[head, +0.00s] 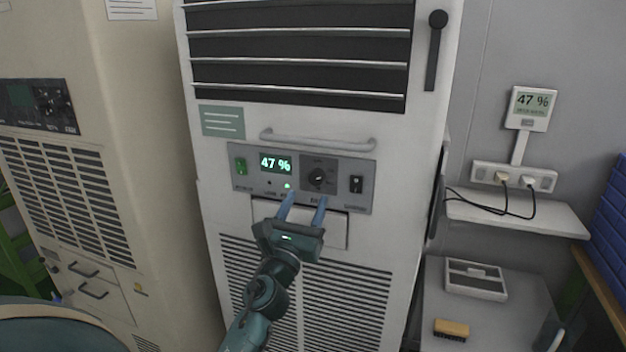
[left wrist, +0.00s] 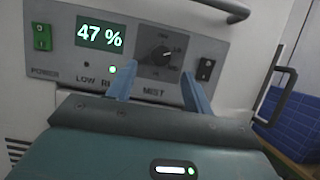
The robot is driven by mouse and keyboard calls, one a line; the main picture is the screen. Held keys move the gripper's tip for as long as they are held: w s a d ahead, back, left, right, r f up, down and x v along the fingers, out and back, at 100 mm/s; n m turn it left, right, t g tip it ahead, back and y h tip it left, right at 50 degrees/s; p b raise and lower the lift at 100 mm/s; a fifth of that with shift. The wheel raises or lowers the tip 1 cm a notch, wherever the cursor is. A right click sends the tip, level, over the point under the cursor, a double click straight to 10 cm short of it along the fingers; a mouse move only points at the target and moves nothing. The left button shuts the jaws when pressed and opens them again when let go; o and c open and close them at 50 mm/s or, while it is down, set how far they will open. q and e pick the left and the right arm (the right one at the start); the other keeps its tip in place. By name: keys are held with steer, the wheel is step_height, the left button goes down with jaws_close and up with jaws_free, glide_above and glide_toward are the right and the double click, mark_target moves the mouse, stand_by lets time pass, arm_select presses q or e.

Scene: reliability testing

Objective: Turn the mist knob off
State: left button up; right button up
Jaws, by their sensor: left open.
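The mist knob (head: 318,177) is a round black dial on the grey control panel (head: 361,167) of the tall white cabinet. In the left wrist view the mist knob (left wrist: 160,56) shows above the "MIST" label, with a light pointer mark on it. My left gripper (head: 304,204) is open and empty, just below the knob. In the left wrist view its two blue fingers (left wrist: 158,84) stand apart, one to each side below the knob. I cannot tell whether they touch the panel. My right gripper is not in view.
The panel has a green power switch (head: 241,166), a 47 % display (head: 275,163) and a black rocker switch (head: 356,184). A handle bar (head: 318,142) sticks out above the panel.

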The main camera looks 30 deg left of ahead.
mark_target(315, 182)
arm_select(q)
steer(key=x, duration=0.5)
steer(key=shift+p, duration=0.35)
steer(key=c, duration=1)
steer(key=shift+o, duration=0.2)
